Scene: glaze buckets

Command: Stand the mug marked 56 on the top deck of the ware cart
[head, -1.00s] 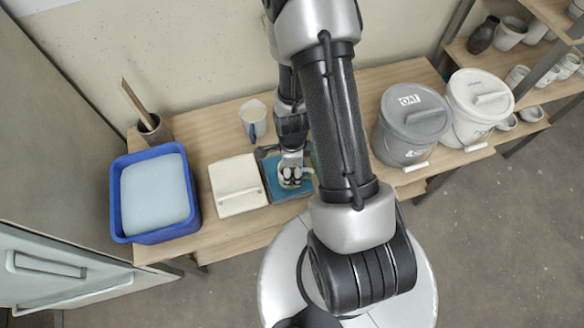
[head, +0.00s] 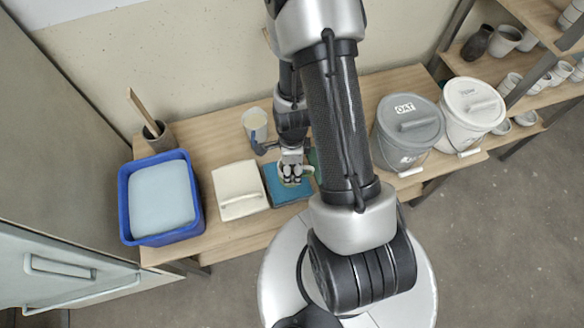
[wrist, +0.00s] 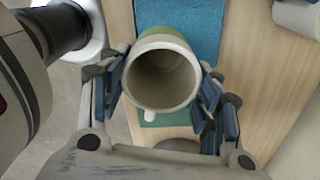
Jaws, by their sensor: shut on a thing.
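My gripper (head: 291,170) is shut on a mug (wrist: 161,76), with a finger on each side of it. In the wrist view I look into its open, empty mouth; it has a pale rim, a green band outside and a white handle at the lower edge. No number shows on it. In the head view my gripper holds it above or at a teal mat (head: 281,190); my arm hides much of it, and I cannot tell the gap beneath. I cannot make out which thing is the ware cart.
On the wooden table stand a blue tub (head: 124,203), a brush pot (head: 157,138), a pale jug (head: 255,120), a cream lidded box (head: 238,186), a grey bucket (head: 405,140) and a white bucket (head: 470,110). Pottery shelves (head: 525,85) stand right; a pale cabinet (head: 60,275) stands lower left.

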